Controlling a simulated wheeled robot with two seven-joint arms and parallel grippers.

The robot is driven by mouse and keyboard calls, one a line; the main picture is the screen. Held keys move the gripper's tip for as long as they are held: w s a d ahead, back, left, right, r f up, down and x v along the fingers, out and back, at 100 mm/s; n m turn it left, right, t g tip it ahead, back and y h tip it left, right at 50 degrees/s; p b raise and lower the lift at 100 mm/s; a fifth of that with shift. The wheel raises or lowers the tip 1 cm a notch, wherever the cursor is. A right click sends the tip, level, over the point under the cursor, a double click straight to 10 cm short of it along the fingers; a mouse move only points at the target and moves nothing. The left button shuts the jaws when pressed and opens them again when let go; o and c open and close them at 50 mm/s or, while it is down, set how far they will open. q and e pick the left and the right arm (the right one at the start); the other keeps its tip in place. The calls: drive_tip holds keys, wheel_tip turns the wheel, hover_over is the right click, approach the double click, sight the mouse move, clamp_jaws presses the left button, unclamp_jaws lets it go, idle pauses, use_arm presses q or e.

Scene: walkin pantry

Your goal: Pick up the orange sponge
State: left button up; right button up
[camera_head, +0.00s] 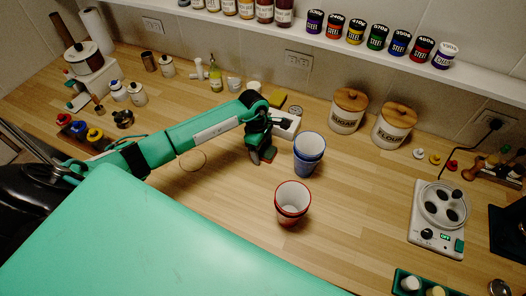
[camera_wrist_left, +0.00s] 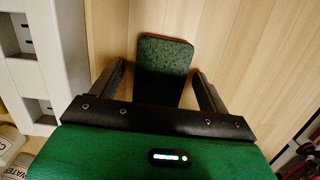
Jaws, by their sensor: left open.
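The sponge (camera_wrist_left: 163,55) shows in the left wrist view as a dark green scouring face with a thin orange edge. It stands out ahead of my left gripper (camera_wrist_left: 158,78), between its two black fingers, with a gap visible on each side. The gripper's own body hides the sponge's near end. In the head view my left gripper (camera_head: 262,157) points down at the counter, left of the blue cups, and an orange bit of the sponge (camera_head: 269,153) shows beside the fingers. My right gripper is not in view.
A white slotted holder (camera_head: 287,123) stands close behind my left gripper. Stacked blue cups (camera_head: 309,147) are just right of it, and red cups (camera_head: 292,199) stand nearer. A yellow block (camera_head: 278,98) lies behind. The counter left of the red cups is clear.

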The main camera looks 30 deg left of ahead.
sight(262, 148)
use_arm(q)
drive_tip(key=c, duration=1.1)
drive_tip(key=shift+o, duration=0.2)
drive_tip(key=shift+r, duration=0.1)
drive_tip(key=shift+r+p, duration=0.25)
drive_tip(key=shift+p, duration=0.4)
wheel_tip(262, 148, up, 5)
drive_tip(key=b, duration=0.3)
drive_tip(key=shift+w+r, duration=0.1)
wheel_tip(262, 148, up, 15)
drive_tip(key=b, duration=0.4)
drive_tip(key=shift+f, duration=0.2)
